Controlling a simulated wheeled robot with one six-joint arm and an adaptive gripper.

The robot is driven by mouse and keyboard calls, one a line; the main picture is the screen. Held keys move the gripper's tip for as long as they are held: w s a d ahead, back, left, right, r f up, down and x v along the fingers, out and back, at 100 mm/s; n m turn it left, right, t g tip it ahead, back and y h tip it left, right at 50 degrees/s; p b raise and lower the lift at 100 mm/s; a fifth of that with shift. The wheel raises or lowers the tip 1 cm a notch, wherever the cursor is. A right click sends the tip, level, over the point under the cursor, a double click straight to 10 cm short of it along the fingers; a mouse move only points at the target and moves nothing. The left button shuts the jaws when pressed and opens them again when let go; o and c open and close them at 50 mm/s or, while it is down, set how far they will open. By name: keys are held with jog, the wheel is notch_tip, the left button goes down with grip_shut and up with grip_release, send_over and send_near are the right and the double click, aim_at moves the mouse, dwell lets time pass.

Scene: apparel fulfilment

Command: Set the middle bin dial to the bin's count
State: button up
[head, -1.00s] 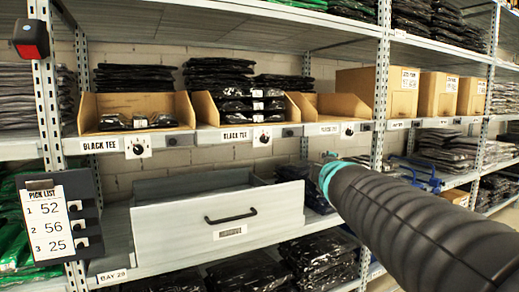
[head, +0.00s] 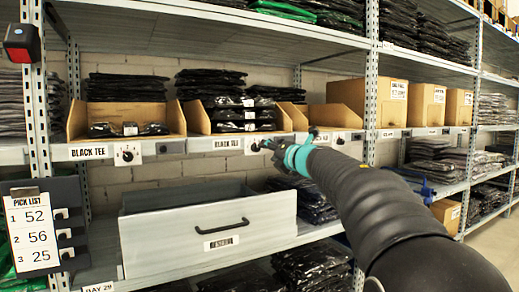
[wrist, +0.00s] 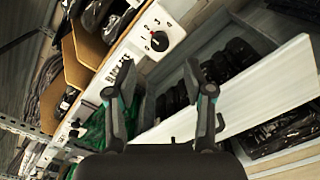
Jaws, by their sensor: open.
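The middle bin (head: 197,119) is an open cardboard bin holding a stack of black packed tees (head: 228,112), several with white tags. Its dial (head: 254,146), a black knob on a white plate, sits on the shelf edge right of a BLACK TEE label (head: 227,143). My gripper (head: 271,148) is just right of and in front of this dial, partly hidden by its own wrist. In the wrist view my gripper (wrist: 150,85) is open and empty, its fingers apart. A dial (wrist: 158,41) with a red mark shows beyond the fingertips, not touched; I cannot tell which bin's it is.
The left bin (head: 170,105) holds a few tees and has its own dial (head: 127,154). The right bin (head: 335,117) looks empty. A grey RESERVE drawer (head: 160,245) sticks out below the shelf. A pick list (head: 33,232) hangs at left, reading 52, 56, 25.

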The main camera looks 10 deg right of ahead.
aim_at(258, 148)
jog(key=p+x, duration=0.1)
jog(key=x, duration=0.6)
jog(key=shift+w, duration=0.1)
grip_shut()
